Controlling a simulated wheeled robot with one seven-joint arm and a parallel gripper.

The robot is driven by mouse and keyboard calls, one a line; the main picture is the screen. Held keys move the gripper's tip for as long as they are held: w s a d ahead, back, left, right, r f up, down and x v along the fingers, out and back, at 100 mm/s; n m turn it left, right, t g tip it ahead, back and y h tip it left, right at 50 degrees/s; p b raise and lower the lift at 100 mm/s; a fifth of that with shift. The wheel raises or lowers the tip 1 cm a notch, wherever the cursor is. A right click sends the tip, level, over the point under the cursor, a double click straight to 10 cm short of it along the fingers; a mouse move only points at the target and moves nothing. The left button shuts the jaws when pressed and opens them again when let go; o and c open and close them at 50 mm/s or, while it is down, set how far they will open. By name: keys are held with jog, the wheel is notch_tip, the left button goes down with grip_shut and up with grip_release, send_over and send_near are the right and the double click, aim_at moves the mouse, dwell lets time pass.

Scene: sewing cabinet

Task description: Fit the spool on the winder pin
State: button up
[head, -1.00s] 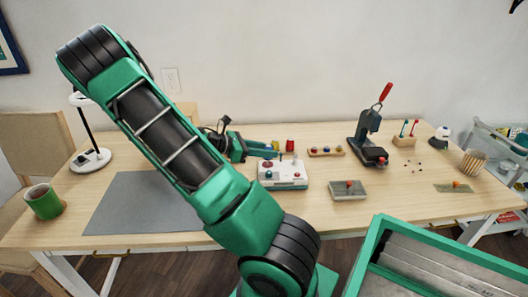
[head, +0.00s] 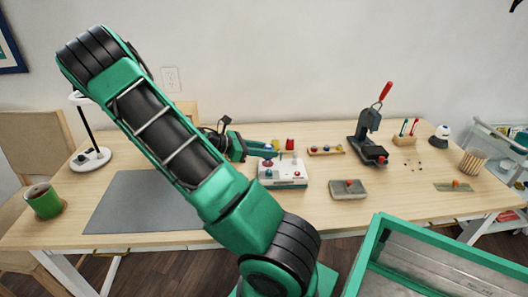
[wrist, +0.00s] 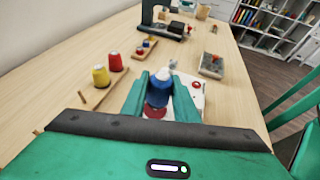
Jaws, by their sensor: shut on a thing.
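My gripper (wrist: 158,95) is shut on a blue spool (wrist: 157,93), with one finger on each side of it. A pale tip shows at the top of the spool. A red round part (wrist: 153,112) shows just below it. The white winder (head: 284,181) stands on the table, and my gripper (head: 268,154) is over its left end. In the wrist view the winder (wrist: 197,101) is partly behind the right finger. The fingers hide the spool's underside, so I cannot tell whether the winder pin is inside it.
A wooden rack with a yellow spool (wrist: 101,75) and a red spool (wrist: 115,61) stands left of my gripper in the wrist view. A grey box (head: 348,189) and a dark press (head: 368,143) stand right of the winder. A grey mat (head: 130,205) lies to the left.

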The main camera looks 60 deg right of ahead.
jog(key=shift+f, duration=1.4)
dwell(2.0)
jog(key=o, duration=1.1)
jog(key=shift+w+a, duration=0.1)
jog(key=v, duration=1)
jog(key=shift+w+a, duration=0.2)
jog(key=shift+w, duration=0.05)
jog(key=shift+s+r, duration=0.1)
jog(key=s+a+r+m+t+y, duration=0.4)
jog(key=s+a+m+y, duration=0.1)
jog(key=s+a+m, duration=0.3)
jog(key=s+a+r+m+t+y, duration=0.4)
jog(key=s+a+m, duration=0.4)
jog(key=a, duration=0.2)
jog(key=shift+s+a+r+m+t+y, duration=0.35)
jog(key=shift+r+y, duration=0.35)
jog(key=shift+y, duration=0.4)
